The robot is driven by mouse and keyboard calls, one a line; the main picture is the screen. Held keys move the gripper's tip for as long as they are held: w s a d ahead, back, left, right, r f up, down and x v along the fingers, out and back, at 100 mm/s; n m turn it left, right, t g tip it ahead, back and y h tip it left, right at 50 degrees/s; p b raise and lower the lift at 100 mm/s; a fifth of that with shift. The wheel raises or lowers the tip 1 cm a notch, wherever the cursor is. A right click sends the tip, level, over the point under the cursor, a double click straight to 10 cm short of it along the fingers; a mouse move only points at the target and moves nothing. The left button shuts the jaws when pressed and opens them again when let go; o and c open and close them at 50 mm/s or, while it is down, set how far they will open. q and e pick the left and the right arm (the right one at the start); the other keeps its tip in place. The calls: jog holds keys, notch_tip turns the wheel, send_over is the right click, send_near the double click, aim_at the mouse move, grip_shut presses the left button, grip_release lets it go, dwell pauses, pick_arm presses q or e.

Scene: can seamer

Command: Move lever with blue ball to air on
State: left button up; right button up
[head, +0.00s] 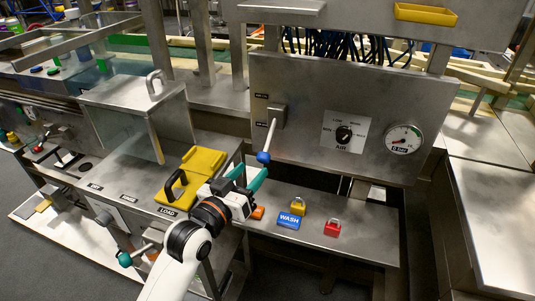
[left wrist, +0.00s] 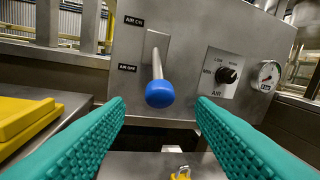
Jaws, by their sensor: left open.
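The lever (head: 270,137) is a metal rod with a blue ball (head: 263,157) at its end. It comes out of a bracket on the steel control panel and slopes downward, with the ball at the low end. In the left wrist view the blue ball (left wrist: 160,94) hangs beyond the fingertips, centred between them, below the level of the AIR OFF label (left wrist: 127,68). The AIR ON label (left wrist: 133,21) is higher up. My left gripper (head: 252,173) is open and empty, its teal fingers just short of the ball. My right gripper is not in view.
The panel also carries a black AIR knob (head: 344,134) and a pressure gauge (head: 404,139) to the right. Below are a blue WASH padlock (head: 289,220), a yellow padlock (head: 299,206) and a red padlock (head: 332,228).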

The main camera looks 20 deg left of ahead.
aim_at(267, 152)
pick_arm(q)
jog(key=x, duration=0.8)
jog(key=shift+w+d, duration=0.1)
jog(key=shift+w, duration=0.25)
grip_shut()
